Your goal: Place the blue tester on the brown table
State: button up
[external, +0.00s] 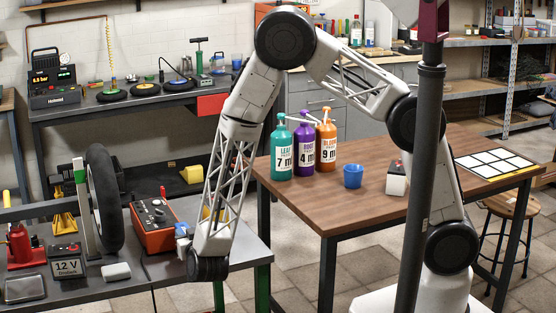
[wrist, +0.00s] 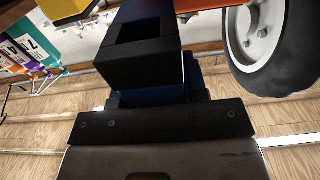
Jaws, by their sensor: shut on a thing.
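The blue tester (external: 181,229) shows as a small blue patch at my gripper (external: 184,241) in the external view, just right of the red box on the grey bench. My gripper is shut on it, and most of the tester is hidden. In the wrist view my dark gripper (wrist: 145,60) fills the middle; a dark blue part shows there, but I cannot tell its outline. The brown table (external: 300,207) stands to the right, apart from my gripper.
On the brown table are several bottles (external: 304,150), a blue cup (external: 352,175), a small white-and-dark box (external: 396,180) and a white grid sheet (external: 498,163). Its front middle is clear. The grey bench holds the red box (external: 155,225), a wheel (external: 105,198) and a 12 V battery (external: 67,264).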

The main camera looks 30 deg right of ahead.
jog(key=shift+f, duration=0.2)
jog(key=shift+f, duration=1.8)
jog(key=shift+f, duration=0.2)
jog(key=o, duration=1)
jog(key=shift+s+f, duration=0.15)
jog(key=shift+s, duration=3.75)
jog(key=shift+o, duration=0.5)
